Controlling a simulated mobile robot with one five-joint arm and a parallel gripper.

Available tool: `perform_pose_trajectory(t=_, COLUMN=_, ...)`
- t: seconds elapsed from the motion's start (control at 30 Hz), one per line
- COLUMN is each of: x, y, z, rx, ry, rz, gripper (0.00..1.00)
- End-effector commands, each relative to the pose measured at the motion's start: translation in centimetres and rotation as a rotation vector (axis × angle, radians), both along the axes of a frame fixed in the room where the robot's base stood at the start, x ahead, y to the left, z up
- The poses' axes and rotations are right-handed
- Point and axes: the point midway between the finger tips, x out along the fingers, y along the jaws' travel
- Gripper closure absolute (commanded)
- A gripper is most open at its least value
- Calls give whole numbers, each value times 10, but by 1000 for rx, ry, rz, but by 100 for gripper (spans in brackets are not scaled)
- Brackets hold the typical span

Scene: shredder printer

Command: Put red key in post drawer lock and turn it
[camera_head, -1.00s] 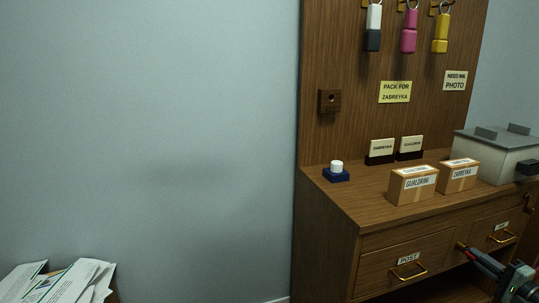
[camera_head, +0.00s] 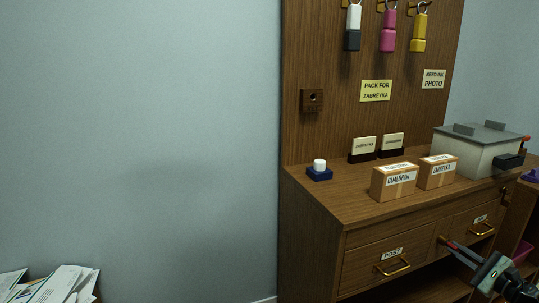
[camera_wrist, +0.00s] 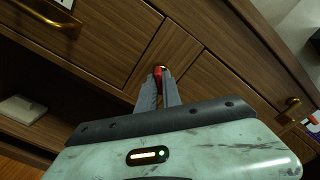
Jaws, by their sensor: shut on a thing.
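The post drawer (camera_head: 362,268) is shut, with a POST label (camera_head: 392,253) and a brass handle (camera_head: 394,267). A brass lock (camera_head: 441,240) sits on the narrow panel between the two drawers. My gripper (camera_head: 461,251) is at the lower right, shut on the red key (camera_head: 452,245) and pointing at that panel. In the wrist view, the red key (camera_wrist: 158,75) is between my fingertips, right at the brass lock (camera_wrist: 163,67). The fingers hide most of the key. I cannot tell how far it is in the lock.
Two cardboard boxes (camera_head: 395,182) and a grey-lidded machine (camera_head: 475,151) stand on the cabinet top. A blue base with a white button (camera_head: 319,172) is at its left end. Coloured tags (camera_head: 387,32) hang above. A second drawer (camera_head: 473,229) is right of the lock.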

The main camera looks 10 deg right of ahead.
Motion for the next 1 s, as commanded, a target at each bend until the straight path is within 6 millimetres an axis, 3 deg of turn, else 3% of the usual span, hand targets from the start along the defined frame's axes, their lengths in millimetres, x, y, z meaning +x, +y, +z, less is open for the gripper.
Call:
perform_pose_trajectory(t=0.1, x=0, y=1, z=0, rx=107, ry=27, rz=4, gripper=100)
perform_pose_trajectory(t=0.4, x=0, y=2, z=0, rx=141, ry=35, rz=4, gripper=100)
perform_pose_trajectory(t=0.63, x=0, y=2, z=1, rx=512, ry=128, rz=4, gripper=100)
perform_pose_trajectory(t=0.67, x=0, y=2, z=0, rx=503, ry=125, rz=4, gripper=83)
perform_pose_trajectory(t=0.73, x=0, y=2, z=0, rx=500, ry=124, rz=4, gripper=66)
perform_pose_trajectory(t=0.97, x=0, y=1, z=1, rx=497, ry=123, rz=2, gripper=66)
perform_pose_trajectory(t=1.0, x=0, y=1, z=0, rx=497, ry=122, rz=2, gripper=57)
